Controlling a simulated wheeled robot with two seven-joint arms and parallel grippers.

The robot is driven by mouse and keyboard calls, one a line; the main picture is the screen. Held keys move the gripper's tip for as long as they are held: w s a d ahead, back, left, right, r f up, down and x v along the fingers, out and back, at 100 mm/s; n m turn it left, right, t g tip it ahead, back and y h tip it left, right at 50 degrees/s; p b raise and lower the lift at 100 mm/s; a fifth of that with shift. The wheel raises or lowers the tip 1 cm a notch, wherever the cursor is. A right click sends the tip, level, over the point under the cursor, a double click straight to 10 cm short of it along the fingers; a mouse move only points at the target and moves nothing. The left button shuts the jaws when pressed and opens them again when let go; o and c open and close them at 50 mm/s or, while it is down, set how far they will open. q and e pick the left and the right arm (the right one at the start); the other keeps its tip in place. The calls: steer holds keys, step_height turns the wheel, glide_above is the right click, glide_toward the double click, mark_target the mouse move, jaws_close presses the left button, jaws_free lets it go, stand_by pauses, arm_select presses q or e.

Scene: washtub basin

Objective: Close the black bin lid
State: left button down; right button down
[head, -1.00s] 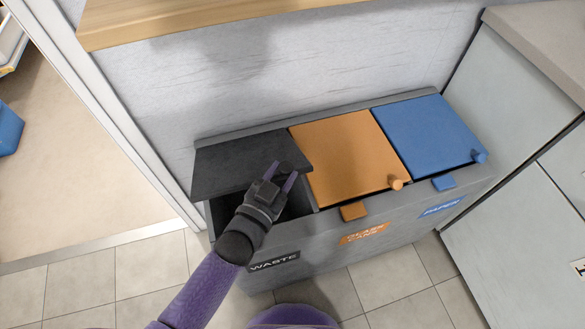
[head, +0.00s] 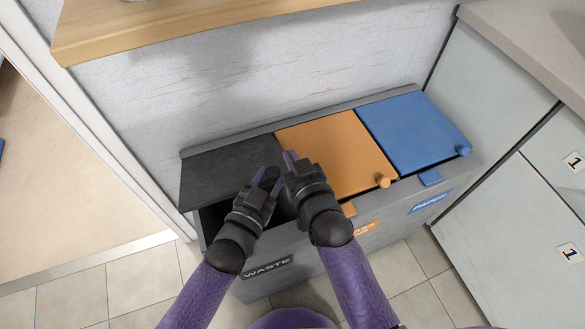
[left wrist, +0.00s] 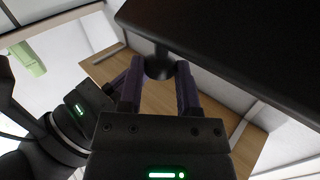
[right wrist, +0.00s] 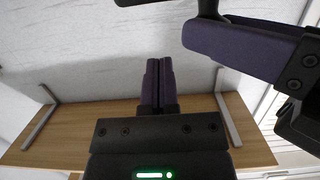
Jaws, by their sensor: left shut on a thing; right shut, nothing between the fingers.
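The black lid (head: 222,172) of the waste bin (head: 300,255) is partly open, with its front edge raised above a dark opening (head: 213,217). My left gripper (head: 267,179) is at the lid's front right. In the left wrist view its fingers are shut on the lid's round black knob (left wrist: 158,66), beside the lid's dark underside or edge (left wrist: 235,45). My right gripper (head: 289,160) is just right of the left one, near the orange lid's left edge. Its fingers are pressed together and empty in the right wrist view (right wrist: 158,75). The grippers hide part of the opening.
An orange lid (head: 335,150) and a blue lid (head: 413,130) lie closed on the right, each with a knob. A wooden shelf (head: 190,22) juts from the wall above. Grey cabinets (head: 500,130) stand at the right. The tiled floor in front is clear.

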steer(key=shift+x, duration=1)
steer(key=s+f, duration=0.1)
steer(key=f, duration=0.1)
steer(key=shift+s+d+f, duration=0.35)
steer(key=shift+s+f, duration=0.2)
steer(key=shift+f, duration=0.25)
arm_select(q)
steer(key=shift+w+r, duration=0.15)
arm_select(e)
steer(key=shift+s+d+f, duration=0.15)
steer(key=shift+s+f, duration=0.4)
steer(key=shift+f, duration=0.35)
arm_select(q)
steer(key=shift+c, duration=1.5)
jaws_free()
arm_select(e)
steer(key=shift+w+r, duration=0.1)
steer(key=shift+w, duration=0.05)
arm_select(q)
steer(key=shift+f, duration=0.2)
arm_select(e)
steer(key=shift+r, duration=0.15)
